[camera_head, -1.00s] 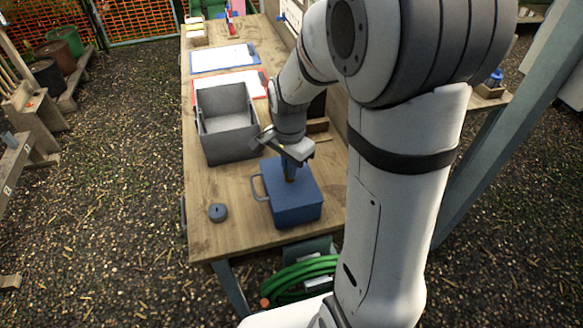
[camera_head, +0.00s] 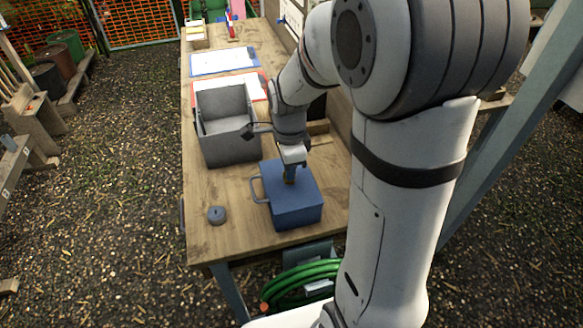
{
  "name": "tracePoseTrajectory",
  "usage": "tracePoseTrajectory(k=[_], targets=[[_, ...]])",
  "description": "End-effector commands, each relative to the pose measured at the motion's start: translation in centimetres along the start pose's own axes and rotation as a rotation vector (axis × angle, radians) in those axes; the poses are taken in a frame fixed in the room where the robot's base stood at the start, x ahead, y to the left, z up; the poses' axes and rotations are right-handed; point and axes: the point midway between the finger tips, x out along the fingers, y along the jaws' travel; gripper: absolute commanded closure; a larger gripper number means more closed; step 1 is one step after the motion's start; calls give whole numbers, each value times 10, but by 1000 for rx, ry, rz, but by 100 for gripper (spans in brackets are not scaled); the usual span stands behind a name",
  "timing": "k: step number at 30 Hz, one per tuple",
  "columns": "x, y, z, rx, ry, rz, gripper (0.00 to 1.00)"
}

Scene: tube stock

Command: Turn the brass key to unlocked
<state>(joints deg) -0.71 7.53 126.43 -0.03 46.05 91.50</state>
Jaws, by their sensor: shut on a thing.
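A blue box (camera_head: 297,208) with a handle on its left side stands near the front of the wooden table. The brass key (camera_head: 289,179) shows as a small brass-coloured bit at the top of the box, mostly hidden by my gripper. My gripper (camera_head: 290,174) points down onto the box top and is shut on the key. The key's angle and any lock marking are too small to tell.
A grey open bin (camera_head: 228,152) stands behind and left of the box. A small dark round object (camera_head: 216,215) lies left of the box on the table (camera_head: 222,242). Clipboards (camera_head: 222,61) lie farther back. A green hose (camera_head: 300,284) hangs below the front edge.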

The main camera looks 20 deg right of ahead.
Motion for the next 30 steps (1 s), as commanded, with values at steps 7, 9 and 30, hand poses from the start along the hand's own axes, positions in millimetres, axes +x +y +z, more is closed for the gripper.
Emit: tracePoseTrajectory(k=[7,9,30], targets=[[-1,-1,0,5,0,-3,100],[-1,-1,0,4,0,-4,100],[-14,-1,0,2,0,-5,73]])
